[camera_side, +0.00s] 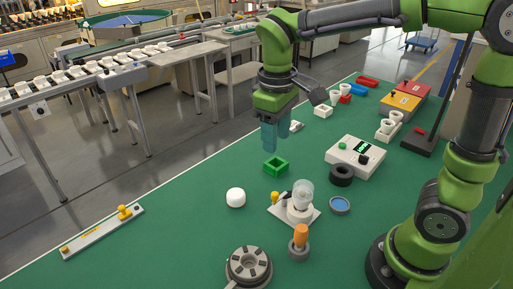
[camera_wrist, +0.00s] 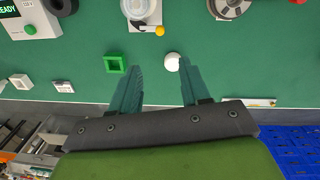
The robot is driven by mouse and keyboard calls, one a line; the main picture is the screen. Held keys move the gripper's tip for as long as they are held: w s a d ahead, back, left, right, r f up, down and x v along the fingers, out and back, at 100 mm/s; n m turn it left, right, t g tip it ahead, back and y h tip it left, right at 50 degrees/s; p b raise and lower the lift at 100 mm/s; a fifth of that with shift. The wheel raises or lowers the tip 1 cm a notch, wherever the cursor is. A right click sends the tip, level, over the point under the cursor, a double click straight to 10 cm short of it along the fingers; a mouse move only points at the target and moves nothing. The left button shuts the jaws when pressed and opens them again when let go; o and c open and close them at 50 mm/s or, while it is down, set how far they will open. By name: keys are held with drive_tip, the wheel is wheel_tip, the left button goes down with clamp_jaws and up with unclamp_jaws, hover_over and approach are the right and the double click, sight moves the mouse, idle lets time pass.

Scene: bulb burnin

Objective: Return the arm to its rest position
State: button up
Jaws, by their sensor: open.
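My gripper (camera_side: 270,137) hangs above the green table, pointing down, with nothing between its teal fingers. In the wrist view its two fingers (camera_wrist: 156,82) are spread apart and empty. A green square frame (camera_side: 276,166) lies on the table below and slightly right of it in the side view; it also shows in the wrist view (camera_wrist: 115,64). A clear bulb (camera_side: 304,190) stands upright in a white holder with a yellow knob (camera_side: 275,198). A white rounded piece (camera_side: 236,197) lies on the table left of the holder.
A white box with a display (camera_side: 355,155) and a black ring (camera_side: 341,175) are right of my gripper. A white rail (camera_side: 103,234) lies at left. Clear table lies between.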

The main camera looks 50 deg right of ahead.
drive_tip(key=shift+w, duration=0.1)
drive_tip(key=s+d+r+m+t+y, duration=0.1)
drive_tip(key=s+d+m+t+y, duration=0.1)
drive_tip(key=s+m+t, duration=0.4)
drive_tip(key=s+d+t, duration=0.1)
drive_tip(key=s, duration=0.2)
drive_tip(key=shift+d+r+y, duration=0.15)
drive_tip(key=shift+d+y, duration=0.1)
drive_tip(key=shift+y, duration=0.05)
